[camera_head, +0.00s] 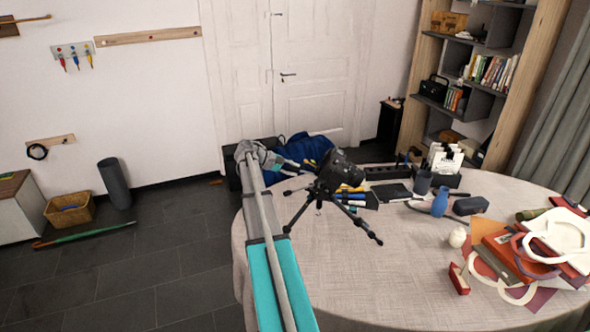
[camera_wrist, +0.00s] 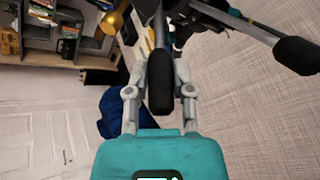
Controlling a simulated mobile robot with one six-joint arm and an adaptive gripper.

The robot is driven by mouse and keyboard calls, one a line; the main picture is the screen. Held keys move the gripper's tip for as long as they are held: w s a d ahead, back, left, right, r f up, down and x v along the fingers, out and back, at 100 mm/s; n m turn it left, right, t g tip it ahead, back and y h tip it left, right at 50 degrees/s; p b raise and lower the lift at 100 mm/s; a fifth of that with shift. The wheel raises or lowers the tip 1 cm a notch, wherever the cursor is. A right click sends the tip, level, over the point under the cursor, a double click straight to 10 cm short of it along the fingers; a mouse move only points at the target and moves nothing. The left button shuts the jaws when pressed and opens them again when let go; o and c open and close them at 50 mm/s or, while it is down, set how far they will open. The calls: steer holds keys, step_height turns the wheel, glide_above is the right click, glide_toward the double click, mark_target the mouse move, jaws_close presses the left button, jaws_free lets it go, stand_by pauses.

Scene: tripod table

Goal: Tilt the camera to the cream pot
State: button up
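A black camera (camera_head: 342,170) sits on a small black tripod (camera_head: 320,190) on the table's left part. My gripper (camera_head: 272,158) is left of the camera, at the end of my teal and grey arm. In the wrist view, a black handle (camera_wrist: 160,85) lies between the two grey fingers of my gripper (camera_wrist: 162,65), which close in on both sides of it. Tripod legs (camera_wrist: 250,35) stretch to the upper right there. A small round cream pot (camera_head: 458,237) stands on the table right of the tripod, left of the red and white bags.
The table (camera_head: 370,285) has a pale cloth and bare room at the front. A blue bottle (camera_head: 440,202), dark case (camera_head: 470,205), pens and holders stand behind. Bags (camera_head: 545,245) and a red box (camera_head: 459,278) lie right. A shelf (camera_head: 480,70) stands behind.

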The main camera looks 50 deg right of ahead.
steer(key=o, duration=0.4)
steer(key=shift+s, duration=0.1)
steer(key=shift+c, duration=0.2)
